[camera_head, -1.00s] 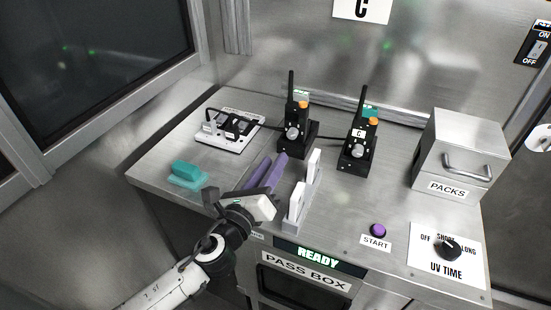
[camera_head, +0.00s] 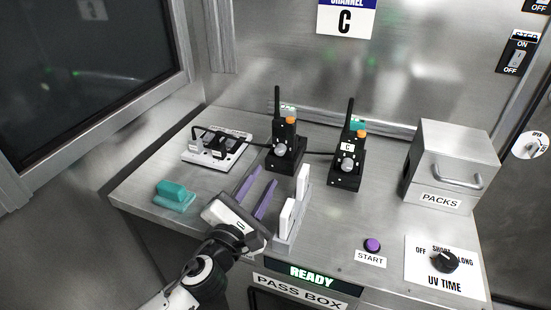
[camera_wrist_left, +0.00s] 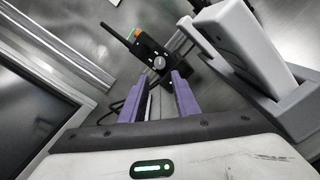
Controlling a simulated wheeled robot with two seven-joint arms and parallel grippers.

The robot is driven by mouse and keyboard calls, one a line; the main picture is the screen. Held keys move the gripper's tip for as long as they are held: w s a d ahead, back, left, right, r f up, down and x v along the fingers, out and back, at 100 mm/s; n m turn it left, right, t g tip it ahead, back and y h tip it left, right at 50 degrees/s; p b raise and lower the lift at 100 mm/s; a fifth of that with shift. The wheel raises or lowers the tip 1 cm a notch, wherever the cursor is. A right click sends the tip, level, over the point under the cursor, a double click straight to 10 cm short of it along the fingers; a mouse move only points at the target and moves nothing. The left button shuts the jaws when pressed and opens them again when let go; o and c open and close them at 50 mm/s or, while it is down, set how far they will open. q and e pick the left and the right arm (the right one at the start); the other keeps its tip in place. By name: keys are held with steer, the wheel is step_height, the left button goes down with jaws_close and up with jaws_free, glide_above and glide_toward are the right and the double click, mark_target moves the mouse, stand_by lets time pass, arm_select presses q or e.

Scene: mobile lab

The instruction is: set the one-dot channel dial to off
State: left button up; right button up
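Two black radios stand on the metal bench in the head view, each with a round grey dial on its front: the left radio's dial (camera_head: 280,149) and the right radio's dial (camera_head: 347,164). The dot marks are too small to tell which dial has one dot. My left gripper (camera_head: 268,175) has two purple fingers, apart and empty, in front of and below the left radio (camera_head: 288,138). In the left wrist view the gap between the fingers (camera_wrist_left: 158,80) points at a radio dial (camera_wrist_left: 158,63), not touching it. My right gripper is not in view.
White upright blocks in a grey holder (camera_head: 284,243) stand close to the right of my left gripper. A teal block (camera_head: 174,191) lies to the left. A PACKS box (camera_head: 455,160), a START button (camera_head: 372,245) and a UV TIME dial (camera_head: 444,261) are at the right.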

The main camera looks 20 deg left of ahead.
mark_target(279, 152)
arm_select(q)
steer(key=w, duration=0.9)
steer(key=shift+w+d, duration=0.15)
steer(key=shift+w, duration=0.05)
jaws_close()
